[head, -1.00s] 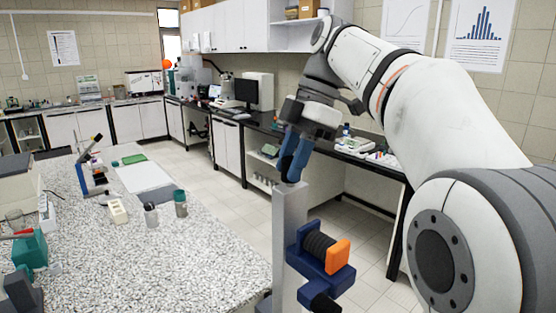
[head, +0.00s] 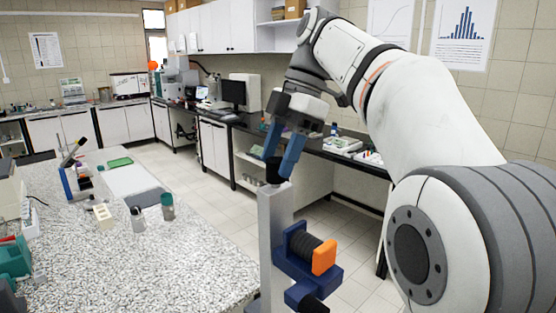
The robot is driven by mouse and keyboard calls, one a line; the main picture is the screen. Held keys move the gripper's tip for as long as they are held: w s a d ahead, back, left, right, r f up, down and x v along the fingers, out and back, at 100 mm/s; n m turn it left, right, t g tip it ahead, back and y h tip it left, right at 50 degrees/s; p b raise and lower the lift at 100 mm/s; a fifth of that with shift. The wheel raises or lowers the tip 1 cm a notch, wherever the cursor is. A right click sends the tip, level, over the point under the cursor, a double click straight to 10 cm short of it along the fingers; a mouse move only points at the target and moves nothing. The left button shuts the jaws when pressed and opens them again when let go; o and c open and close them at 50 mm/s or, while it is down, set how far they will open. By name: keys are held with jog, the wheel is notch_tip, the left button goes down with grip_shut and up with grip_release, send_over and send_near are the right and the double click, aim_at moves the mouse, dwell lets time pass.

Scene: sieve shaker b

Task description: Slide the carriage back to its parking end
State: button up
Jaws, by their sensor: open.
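A grey upright post (head: 273,235) stands beside the near right edge of the speckled bench. A blue block (head: 298,250) with a black ribbed roller and an orange end (head: 324,257) sits on the post's right side. A black knob-like piece (head: 273,172) shows at the post's top. My gripper (head: 279,161) is open, its two blue fingers spread at the post's top with the black piece between them or just behind them; contact cannot be told. Which part is the carriage, and where its parking end lies, I cannot tell for sure.
The speckled bench (head: 175,250) fills the lower left. It carries a microscope (head: 78,178), a pale sheet (head: 130,180), a white block (head: 103,215) and two small jars (head: 167,206). Clear tiled floor (head: 225,205) lies behind the post, before the back counters.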

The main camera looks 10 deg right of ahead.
jog(key=w+d+p, duration=0.2)
jog(key=w+d, duration=0.2)
jog(key=d, duration=0.7)
jog(key=shift+w, duration=0.15)
jog(key=shift+d, duration=0.1)
